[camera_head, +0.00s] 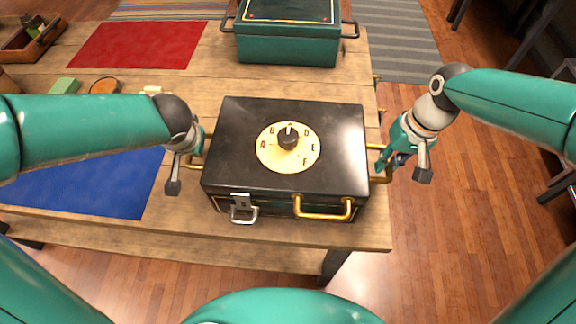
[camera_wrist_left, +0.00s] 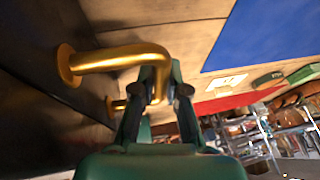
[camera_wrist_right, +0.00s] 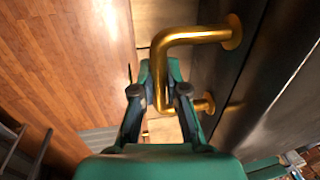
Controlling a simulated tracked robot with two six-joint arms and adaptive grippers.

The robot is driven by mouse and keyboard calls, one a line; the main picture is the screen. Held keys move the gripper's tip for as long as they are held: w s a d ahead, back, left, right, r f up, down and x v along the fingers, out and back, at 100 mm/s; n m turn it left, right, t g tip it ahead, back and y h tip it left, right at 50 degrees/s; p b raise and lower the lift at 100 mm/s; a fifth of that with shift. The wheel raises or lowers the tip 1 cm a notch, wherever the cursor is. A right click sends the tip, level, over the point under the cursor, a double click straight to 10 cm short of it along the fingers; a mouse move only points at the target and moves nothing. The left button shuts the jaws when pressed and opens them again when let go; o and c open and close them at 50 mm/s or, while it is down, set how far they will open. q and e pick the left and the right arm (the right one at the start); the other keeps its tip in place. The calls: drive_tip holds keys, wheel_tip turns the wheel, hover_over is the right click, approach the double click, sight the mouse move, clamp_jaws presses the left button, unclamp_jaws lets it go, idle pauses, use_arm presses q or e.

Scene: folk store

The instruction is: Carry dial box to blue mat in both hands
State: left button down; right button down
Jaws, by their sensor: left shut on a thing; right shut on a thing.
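The dial box (camera_head: 240,170) is black with a cream lettered dial and black knob on its lid, a front clasp and brass handles. It is at the right end of the wooden table; I cannot tell whether it touches the tabletop. My left gripper (camera_head: 196,166) is shut on its left brass handle, which shows in the left wrist view (camera_wrist_left: 120,60). My right gripper (camera_head: 386,166) is shut on its right brass handle, seen in the right wrist view (camera_wrist_right: 190,36). The blue mat (camera_head: 95,185) lies flat to the left, partly hidden by my left arm.
A green box (camera_head: 287,50) with dark handles stands behind the dial box. A red mat (camera_head: 137,45) lies at the back left. A wooden tray (camera_head: 30,45), a green block (camera_head: 64,87) and an orange-topped round thing (camera_head: 104,86) are at the left. The table's front edge is close.

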use_arm(q)
drive_tip(key=shift+w+r, duration=0.1)
drive_tip(key=shift+r, duration=0.1)
use_arm(e)
drive_tip(key=shift+w+r, duration=0.1)
drive_tip(key=shift+r, duration=0.15)
